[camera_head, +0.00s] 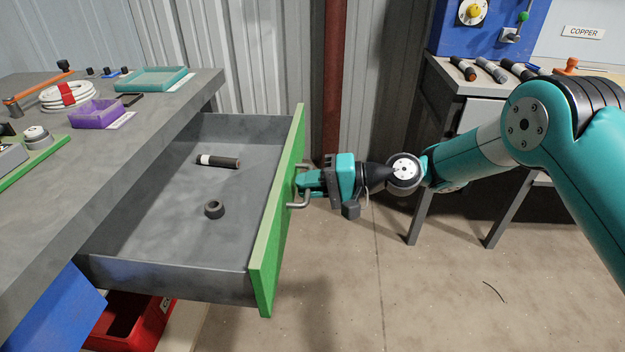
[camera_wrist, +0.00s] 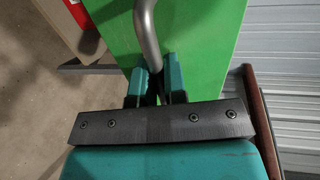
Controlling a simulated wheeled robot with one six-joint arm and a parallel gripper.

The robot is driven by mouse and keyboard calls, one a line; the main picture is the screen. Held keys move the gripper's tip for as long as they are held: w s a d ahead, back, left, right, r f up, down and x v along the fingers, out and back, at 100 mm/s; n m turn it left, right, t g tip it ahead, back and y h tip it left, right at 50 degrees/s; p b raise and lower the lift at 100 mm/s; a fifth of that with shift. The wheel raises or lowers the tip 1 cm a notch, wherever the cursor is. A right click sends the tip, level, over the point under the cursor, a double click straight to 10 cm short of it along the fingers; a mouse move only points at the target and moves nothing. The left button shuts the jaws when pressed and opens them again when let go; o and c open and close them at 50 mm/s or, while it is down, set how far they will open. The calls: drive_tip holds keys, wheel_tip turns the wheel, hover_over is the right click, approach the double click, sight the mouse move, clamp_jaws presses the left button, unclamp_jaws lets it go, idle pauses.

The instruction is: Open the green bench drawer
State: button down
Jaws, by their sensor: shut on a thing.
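The bench drawer (camera_head: 170,242) with its green front (camera_head: 274,225) stands pulled out from under the grey bench on the left. Its grey handle (camera_head: 297,204) is on the outer face of the front. My gripper (camera_head: 304,184) is shut on the handle. In the wrist view the two teal fingers of my gripper (camera_wrist: 156,90) close around the grey handle bar (camera_wrist: 147,38), with the green front (camera_wrist: 200,45) behind. Inside the drawer lie a black cylinder with a white band (camera_head: 218,161) and a small dark ring (camera_head: 214,209).
The bench top (camera_head: 50,170) holds a teal tray (camera_head: 152,79), a purple tray (camera_head: 97,113) and a white cable coil (camera_head: 66,96). A red bin (camera_head: 130,322) and a blue bin (camera_head: 50,315) are below. Another bench (camera_head: 465,82) stands back right. The floor (camera_head: 400,300) is mostly clear.

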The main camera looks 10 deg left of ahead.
drive_tip(key=shift+w+d, duration=0.1)
drive_tip(key=c, duration=1.2)
unclamp_jaws()
drive_tip(key=p+v, duration=0.1)
drive_tip(key=v, duration=1.6)
drive_tip(key=shift+d, duration=0.2)
